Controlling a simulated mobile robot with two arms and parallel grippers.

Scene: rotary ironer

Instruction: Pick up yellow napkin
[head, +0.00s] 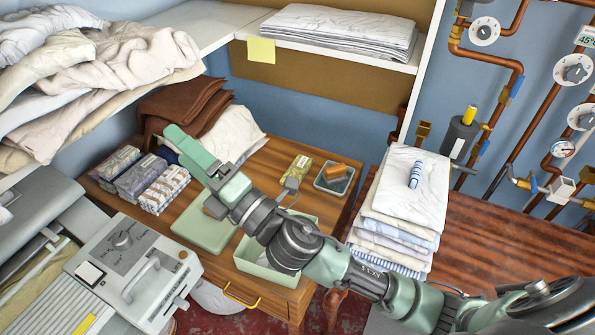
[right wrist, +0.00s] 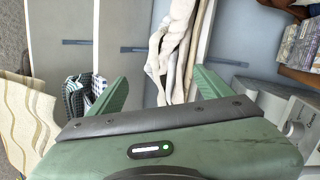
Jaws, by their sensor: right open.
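I see nothing that is clearly a yellow napkin. A cream-yellow cloth with wavy lines (right wrist: 30,118) lies at the left of the right wrist view; I cannot tell what it is. My right gripper (head: 178,138) reaches over the wooden table towards the left side in the head view. In the right wrist view the right gripper (right wrist: 160,92) is open, its two green fingers well apart and nothing held between them. White cloth (right wrist: 176,45) shows beyond the fingers. Dark checked cloth (right wrist: 76,96) is near the left finger. My left gripper is not in view.
The grey ironer (head: 135,272) stands at lower left. Crumpled laundry (head: 95,75) fills the upper-left shelf. Patterned bundles (head: 160,190) and a green box (head: 262,262) are on the wooden table. Folded linen (head: 408,205) is stacked at right, near wall pipes (head: 520,115).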

